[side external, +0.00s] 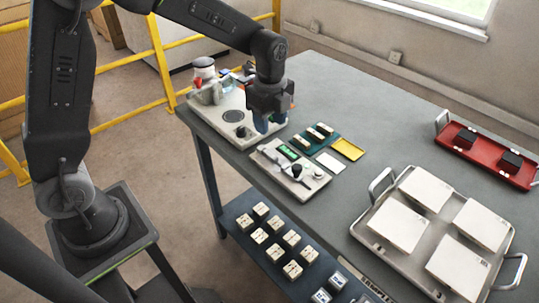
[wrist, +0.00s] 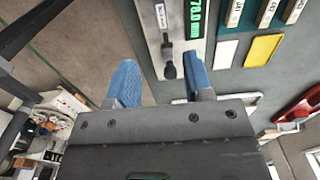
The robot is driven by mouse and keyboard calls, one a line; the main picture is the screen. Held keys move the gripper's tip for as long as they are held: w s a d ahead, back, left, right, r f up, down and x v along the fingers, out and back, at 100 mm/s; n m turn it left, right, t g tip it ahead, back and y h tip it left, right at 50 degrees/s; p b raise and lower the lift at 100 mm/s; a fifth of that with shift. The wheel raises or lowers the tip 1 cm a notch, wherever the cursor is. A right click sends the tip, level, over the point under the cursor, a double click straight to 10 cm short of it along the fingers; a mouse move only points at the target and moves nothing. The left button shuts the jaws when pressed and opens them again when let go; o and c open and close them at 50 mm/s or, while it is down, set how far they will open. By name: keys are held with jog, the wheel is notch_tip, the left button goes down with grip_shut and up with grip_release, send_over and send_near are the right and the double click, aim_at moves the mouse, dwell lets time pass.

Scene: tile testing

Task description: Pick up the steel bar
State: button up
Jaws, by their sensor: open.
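Three small pale bars with dark parts lie side by side in a dark green tray (side external: 303,146). The bars also show, labelled, at the top right of the wrist view (wrist: 265,10); I cannot tell which, if any, is the steel bar. My gripper (side external: 268,124) points down between the grey test plate and the measuring device, left of the bars and apart from them. In the wrist view its two blue fingers are spread with nothing between them (wrist: 160,85). In that view they are below the measuring device's black knob (wrist: 169,71).
The measuring device (side external: 314,184) with a green display stands in front of the tray. White (side external: 332,163) and yellow (side external: 348,149) plates lie beside it. The grey test plate (side external: 213,122) is behind my gripper. A metal tray (side external: 367,235) holds white tiles; a red tray (side external: 455,150) holds black blocks.

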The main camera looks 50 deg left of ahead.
send_over(269, 154)
jog(key=f, duration=0.5)
jog(key=shift+d, duration=0.25)
jog(key=shift+w+a+f, duration=0.1)
jog(key=shift+a+f, duration=0.05)
jog(key=shift+f, duration=1.2)
jog(key=shift+a+f, duration=0.15)
jog(key=shift+f, duration=1.2)
grip_shut()
